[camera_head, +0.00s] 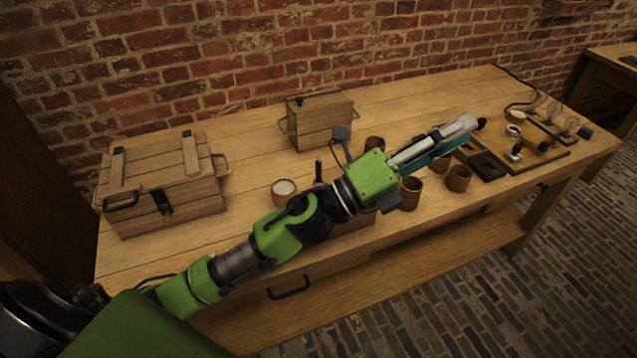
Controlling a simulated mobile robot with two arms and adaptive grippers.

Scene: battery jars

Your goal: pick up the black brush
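My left arm reaches from the lower left across the table. Its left gripper (464,130) is above the table's right half, pointing right and away. Its pale fingers and teal parts are seen from the side and overlap, so I cannot tell whether it is open or shut. No brush shows clearly. A thin dark upright piece (318,171) stands behind my arm and may be a handle; its lower part is hidden. A small black piece (481,123) shows just past the fingertips; I cannot tell what it is or whether it touches them. My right gripper is not in view.
A wooden crate (160,172) stands at left and a smaller wooden box (322,120) at the back. Several brown cups (459,178) stand near the gripper. A white-topped jar (284,188) is beside my arm. A wooden tray (548,157) with small parts lies at right.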

